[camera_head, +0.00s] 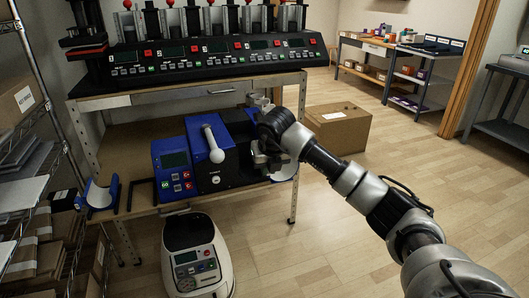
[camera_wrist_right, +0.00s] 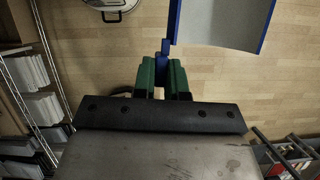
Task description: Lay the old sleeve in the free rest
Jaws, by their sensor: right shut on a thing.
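The sleeve (camera_head: 285,172), a curved pale sheet with blue edging, hangs at the right front of the bench in the head view. In the right wrist view the sleeve (camera_wrist_right: 220,22) shows at the top, its blue tab between the green fingertips. My right gripper (camera_wrist_right: 162,75) is shut on this tab; in the head view the gripper (camera_head: 267,158) is beside the blue press (camera_head: 209,150), partly hidden by my arm. Another pale and blue sleeve (camera_head: 99,195) sits at the bench's left end. Beside it a black frame (camera_head: 130,208) looks empty. My left gripper is out of view.
A blue control box (camera_head: 174,172) stands left of the press. A white machine (camera_head: 195,258) is on the floor below. A cardboard box (camera_head: 340,128) stands right of the bench, and a wire shelf (camera_head: 45,90) is at the left.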

